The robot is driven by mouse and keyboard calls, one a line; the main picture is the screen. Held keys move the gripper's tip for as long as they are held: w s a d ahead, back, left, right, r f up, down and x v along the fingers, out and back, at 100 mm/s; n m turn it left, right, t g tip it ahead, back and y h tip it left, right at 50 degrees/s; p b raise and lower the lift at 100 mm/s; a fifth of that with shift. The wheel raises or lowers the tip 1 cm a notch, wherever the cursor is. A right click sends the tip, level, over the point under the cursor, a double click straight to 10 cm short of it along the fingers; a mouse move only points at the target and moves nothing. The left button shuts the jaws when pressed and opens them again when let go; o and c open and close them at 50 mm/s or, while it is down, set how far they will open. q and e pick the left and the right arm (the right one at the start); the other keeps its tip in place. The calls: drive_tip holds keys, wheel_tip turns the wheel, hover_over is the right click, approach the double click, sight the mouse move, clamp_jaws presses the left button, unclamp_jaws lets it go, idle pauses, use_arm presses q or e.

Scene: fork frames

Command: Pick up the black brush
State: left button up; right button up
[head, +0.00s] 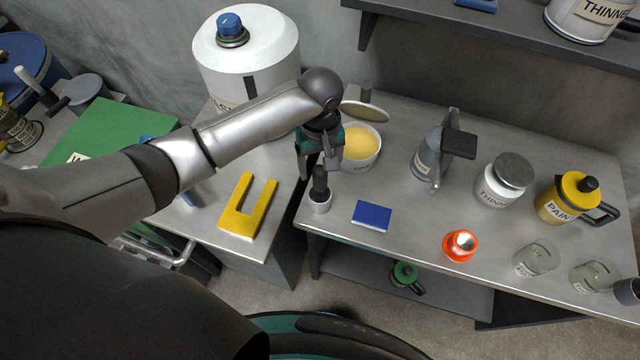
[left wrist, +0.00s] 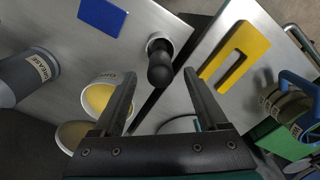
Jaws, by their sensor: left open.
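The black brush (head: 320,182) stands upright at the near left corner of the right-hand metal table, its dark rounded handle up and a pale silver cup or collar around its lower end. In the left wrist view the brush (left wrist: 160,68) shows ahead, between the line of the two fingers. My left gripper (head: 318,163) is open and empty, pointing down just above the brush handle. I cannot tell whether a finger touches it. My right gripper is not in view.
A bowl (head: 375,160) with yellow contents stands close right of my left gripper. A blue block (head: 371,216) lies right of the brush. A yellow U-shaped piece (head: 235,223) lies on the left table, across a gap. A grey can (head: 426,160) stands farther right.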

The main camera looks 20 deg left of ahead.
sight(320, 188)
use_arm(q)
wheel_tip(320, 188, down, 5)
drive_tip(key=shift+r, duration=0.2)
clamp_jaws()
idle(0.6)
